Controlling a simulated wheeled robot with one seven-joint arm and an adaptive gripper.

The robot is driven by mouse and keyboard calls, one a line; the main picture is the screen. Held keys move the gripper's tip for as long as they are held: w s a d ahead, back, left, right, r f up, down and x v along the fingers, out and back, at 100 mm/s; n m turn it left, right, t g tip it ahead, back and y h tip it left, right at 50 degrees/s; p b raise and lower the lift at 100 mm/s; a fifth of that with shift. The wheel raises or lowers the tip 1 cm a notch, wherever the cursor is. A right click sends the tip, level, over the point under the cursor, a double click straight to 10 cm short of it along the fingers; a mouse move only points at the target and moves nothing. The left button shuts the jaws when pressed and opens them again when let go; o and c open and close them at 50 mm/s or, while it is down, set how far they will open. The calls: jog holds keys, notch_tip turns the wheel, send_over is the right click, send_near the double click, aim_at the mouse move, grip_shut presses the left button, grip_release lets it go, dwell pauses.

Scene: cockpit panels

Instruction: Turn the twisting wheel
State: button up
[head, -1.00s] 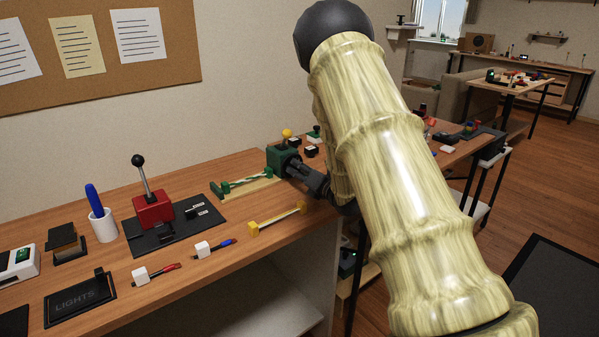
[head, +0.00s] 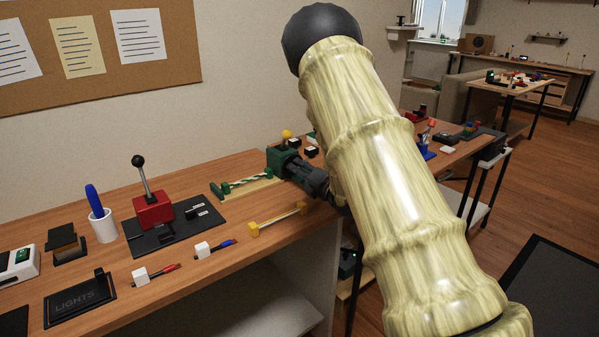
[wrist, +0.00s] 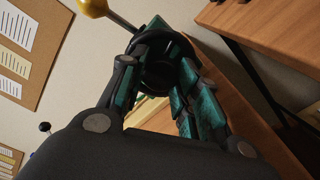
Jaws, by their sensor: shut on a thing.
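The twisting wheel appears in the wrist view as a dark round part (wrist: 158,78) on the front of a green housing (head: 281,161). A lever with a yellow ball (wrist: 92,7) sticks out beside it, and the ball also shows in the head view (head: 287,134). My gripper (head: 302,172) reaches the housing's right side in the head view. In the wrist view my gripper (wrist: 158,74) has its teal-padded fingers on both sides of the dark round part, shut on it. The wheel is mostly hidden by my fingers in the head view.
A red lever box (head: 153,210) stands farther left. Small black-topped blocks (head: 310,152) sit just behind my gripper. The desk's front edge is close below.

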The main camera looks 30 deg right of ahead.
jog(key=o, duration=1)
jog(key=shift+s, duration=0.15)
jog(key=s, duration=0.7)
jog(key=s+d, duration=0.1)
jog(key=s, duration=0.3)
jog(key=shift+s, duration=0.35)
